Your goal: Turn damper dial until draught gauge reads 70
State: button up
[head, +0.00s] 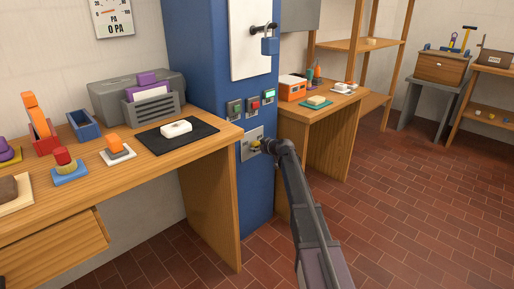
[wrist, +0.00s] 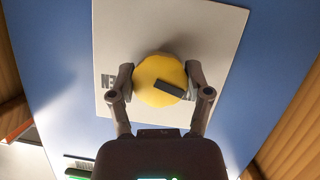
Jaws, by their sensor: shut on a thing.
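The damper dial is a round yellow knob with a dark pointer bar. It sits on a pale plate (head: 247,146) on the blue column. In the wrist view the dial (wrist: 158,78) fills the space between the two fingers of my gripper (wrist: 160,84), which are shut on its sides. Its dark bar points to the lower right there. In the head view the dial (head: 256,144) is small at the tip of my gripper (head: 262,145). Lettering on the plate is partly hidden by the fingers. No draught gauge reading can be made out for certain; a wall display (head: 113,18) reads "0 PA", its top cut off.
A wooden desk (head: 200,150) stands close at left, a second table (head: 315,120) at right. The tiled floor at right is clear.

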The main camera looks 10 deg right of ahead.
jog(key=m+g+y, duration=0.1)
jog(key=m+y, duration=0.1)
jog(key=m, duration=0.1)
jog(key=shift+w, duration=0.1)
jog(key=m+g+y+b, duration=0.1)
jog(key=m+y+b, duration=0.1)
jog(key=m, duration=0.2)
jog(key=shift+f, duration=0.1)
jog(key=m+y+b, duration=0.2)
jog(key=m, duration=0.2)
jog(key=shift+g+y+b, duration=0.3)
jog(key=shift+y+b, duration=0.05)
jog(key=shift+y, duration=0.05)
jog(key=m+y+b, duration=0.1)
jog(key=m+b, duration=0.1)
jog(key=m, duration=0.2)
jog(key=shift+y, duration=0.3)
jog(key=shift+m, duration=0.3)
jog(key=o, duration=1.2)
jog(key=shift+a, duration=0.1)
jog(key=shift+c, duration=0.2)
